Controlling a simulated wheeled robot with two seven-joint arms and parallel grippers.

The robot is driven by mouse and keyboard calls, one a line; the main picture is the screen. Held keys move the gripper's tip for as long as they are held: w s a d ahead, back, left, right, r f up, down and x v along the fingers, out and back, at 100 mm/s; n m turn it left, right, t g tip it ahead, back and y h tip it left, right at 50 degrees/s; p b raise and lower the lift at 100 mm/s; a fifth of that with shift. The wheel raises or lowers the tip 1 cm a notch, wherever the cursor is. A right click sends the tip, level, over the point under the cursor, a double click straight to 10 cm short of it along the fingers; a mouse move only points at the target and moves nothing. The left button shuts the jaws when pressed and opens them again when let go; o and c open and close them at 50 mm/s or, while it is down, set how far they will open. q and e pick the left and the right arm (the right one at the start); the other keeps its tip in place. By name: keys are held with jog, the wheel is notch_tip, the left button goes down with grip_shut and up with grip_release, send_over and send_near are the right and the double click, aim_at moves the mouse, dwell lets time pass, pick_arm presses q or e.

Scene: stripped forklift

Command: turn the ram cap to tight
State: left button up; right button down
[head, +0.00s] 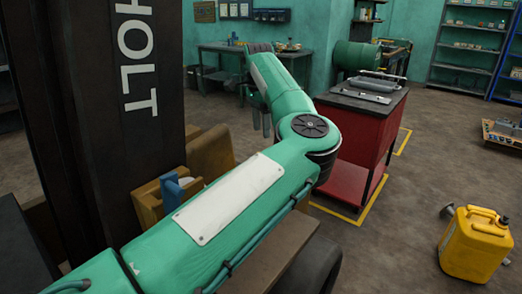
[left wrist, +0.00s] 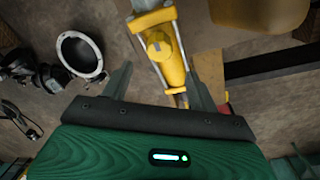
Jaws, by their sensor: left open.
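My left gripper (head: 262,120) hangs beyond the bent green arm in the head view, with its fingers pointing down. In the left wrist view the left gripper (left wrist: 161,74) is open, with its fingers spread on either side of a yellow cylinder-like part. On this part is a yellow raised knob (left wrist: 158,45), which looks like the ram cap. I see no contact between fingers and cap. The cap's marks are too small to read, so its tightness does not show. I cannot make out the cap in the head view. My right gripper is not in view.
The dark forklift mast (head: 105,100) stands at the left. A red cabinet (head: 355,145) and a yellow can (head: 474,243) stand on the right. A grey metal ring (left wrist: 82,54) lies near dark parts at left in the left wrist view. Open floor shows right of my arm.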

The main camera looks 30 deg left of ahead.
pick_arm(q)
jog(key=f, duration=0.8)
jog(key=shift+s+d+p, duration=0.3)
jog(key=shift+d+p, duration=0.05)
jog(key=shift+d, duration=0.05)
jog(key=shift+f, duration=0.1)
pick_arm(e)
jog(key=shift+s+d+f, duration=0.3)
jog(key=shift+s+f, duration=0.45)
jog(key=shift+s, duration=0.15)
pick_arm(q)
jog(key=c, duration=1)
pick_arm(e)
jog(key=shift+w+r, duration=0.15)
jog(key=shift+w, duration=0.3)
